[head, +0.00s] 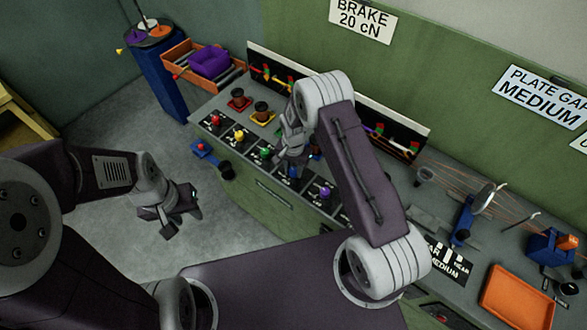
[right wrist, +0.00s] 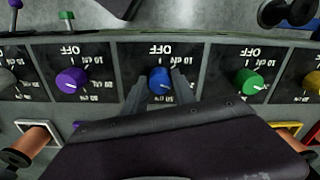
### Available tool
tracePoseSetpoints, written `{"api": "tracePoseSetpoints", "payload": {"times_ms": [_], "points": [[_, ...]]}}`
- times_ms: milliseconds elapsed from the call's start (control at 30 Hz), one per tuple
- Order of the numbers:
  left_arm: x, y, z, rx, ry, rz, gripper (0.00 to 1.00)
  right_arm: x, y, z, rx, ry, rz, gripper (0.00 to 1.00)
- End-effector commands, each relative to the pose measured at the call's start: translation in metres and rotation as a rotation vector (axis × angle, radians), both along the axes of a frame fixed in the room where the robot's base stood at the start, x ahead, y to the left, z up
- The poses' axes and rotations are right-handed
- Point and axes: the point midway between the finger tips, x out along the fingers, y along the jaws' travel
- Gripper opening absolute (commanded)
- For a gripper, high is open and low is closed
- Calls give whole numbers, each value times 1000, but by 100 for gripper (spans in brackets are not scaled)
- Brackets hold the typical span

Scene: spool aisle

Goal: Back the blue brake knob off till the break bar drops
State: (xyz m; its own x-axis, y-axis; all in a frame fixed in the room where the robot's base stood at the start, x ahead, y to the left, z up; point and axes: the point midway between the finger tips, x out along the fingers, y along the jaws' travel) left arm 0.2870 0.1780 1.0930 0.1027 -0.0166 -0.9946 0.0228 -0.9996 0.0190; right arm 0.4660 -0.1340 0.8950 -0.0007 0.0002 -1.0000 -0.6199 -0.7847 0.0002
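The blue brake knob (right wrist: 160,80) sits on a dark dial plate marked OFF and cN in the right wrist view, where the lettering is upside down. My right gripper (right wrist: 159,84) has one finger on each side of the knob, close against it. Its pointer is too small to read. In the head view my right gripper (head: 291,153) reaches down to the knob row and hides most of the blue knob. My left gripper (head: 182,212) hangs open and empty over the floor. The blue knob's break bar cannot be seen; my right arm covers the middle of the back rack.
A purple knob (right wrist: 71,80) and a green knob (right wrist: 249,82) flank the blue one closely. The back rack (head: 270,72) carries coloured parts. Spools (head: 262,112) stand behind the knobs. An orange tray (head: 517,299) lies at the right.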

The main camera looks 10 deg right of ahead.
Motion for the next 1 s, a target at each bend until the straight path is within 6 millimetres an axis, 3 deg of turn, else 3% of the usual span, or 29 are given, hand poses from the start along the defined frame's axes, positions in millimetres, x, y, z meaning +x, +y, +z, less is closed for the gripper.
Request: {"api": "tracePoseSetpoints", "payload": {"times_ms": [367, 1000], "points": [[0, 0, -5, 0, 0, 0, 36, 0, 0, 0, 0, -1, 91, 0], [0, 0, -24, 0, 0, 0, 36, 1, 0, 0, 0, -2, 665, 0]]}}
